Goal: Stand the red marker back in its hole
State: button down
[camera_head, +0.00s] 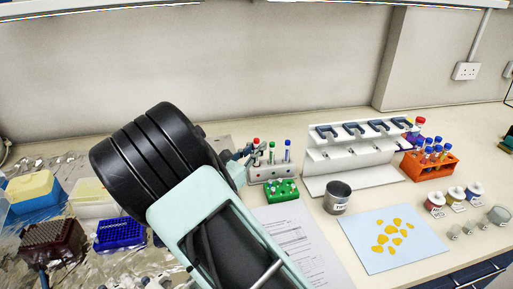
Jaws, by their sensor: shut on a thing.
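A light grey marker stand (284,171) is on the bench near the middle. A green-topped marker (271,152) and a blue-topped marker (288,150) stand upright in it. The red marker (256,142) shows its red top at the left end of the stand, level with the other two or slightly higher. My gripper (247,155) reaches in from the left and is shut on the red marker. My arm and fingers hide the marker's lower part, so I cannot tell whether its tip is in its hole.
A green block (282,190) sits just in front of the stand. A metal cup (337,198), a white pipette rack (345,182) and an orange tube rack (429,165) stand to the right. A printed sheet (300,240) lies in front.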

jog(key=c, duration=1.9)
grip_release()
jog(key=v, duration=1.2)
jog(key=shift+r, duration=0.1)
